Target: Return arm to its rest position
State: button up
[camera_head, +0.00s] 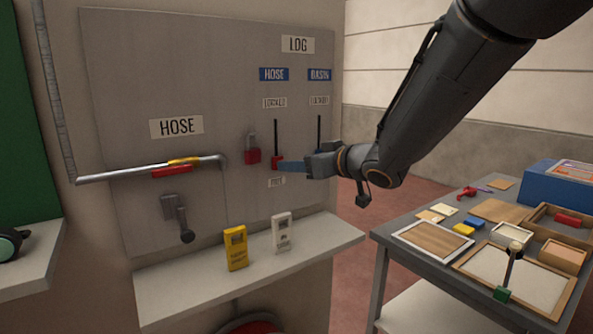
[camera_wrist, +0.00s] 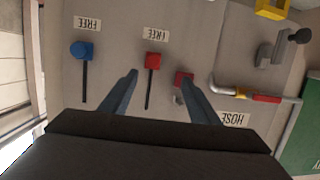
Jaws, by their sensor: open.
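My arm (camera_head: 440,100) reaches in from the upper right toward the grey panel. My gripper (camera_head: 285,165) is open beside a red slider block (camera_head: 276,162) at the bottom of the slot under the HOSE tag. In the wrist view, which is upside down, my gripper (camera_wrist: 158,80) has its two blue-grey fingers apart, with nothing held between them. The red block (camera_wrist: 153,60) sits beyond the fingertips at the FREE label. I cannot tell whether a finger touches it.
A red padlock (camera_head: 252,150) hangs left of the slot, close to one finger in the wrist view. A pipe with a yellow and red handle (camera_head: 183,165) crosses the panel. A shelf (camera_head: 190,290) holds yellow and white devices. A cluttered table (camera_head: 425,262) stands right, below my arm.

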jog(key=s+d+f+m+g+h, duration=0.1)
jog(key=s+d+f+m+h, duration=0.25)
jog(key=d+f, duration=0.4)
jog(key=s+d+f+m+g+h, duration=0.1)
jog(key=s+d+f+m+h, duration=0.15)
jog(key=d+f+h, duration=0.4)
jog(key=s+d+f+g, duration=0.2)
jog(key=s+f, duration=0.1)
jog(key=s, duration=0.4)
jog(key=s+d+f+m+g, duration=0.1)
jog(key=s+d+f+g, duration=0.2)
jog(key=s, duration=0.5)
jog(key=s+d+f+m+g, duration=0.1)
jog(key=s+d+f+g, duration=0.2)
jog(key=s+f, duration=0.2)
jog(key=s, duration=0.3)
jog(key=shift+d, duration=0.2)
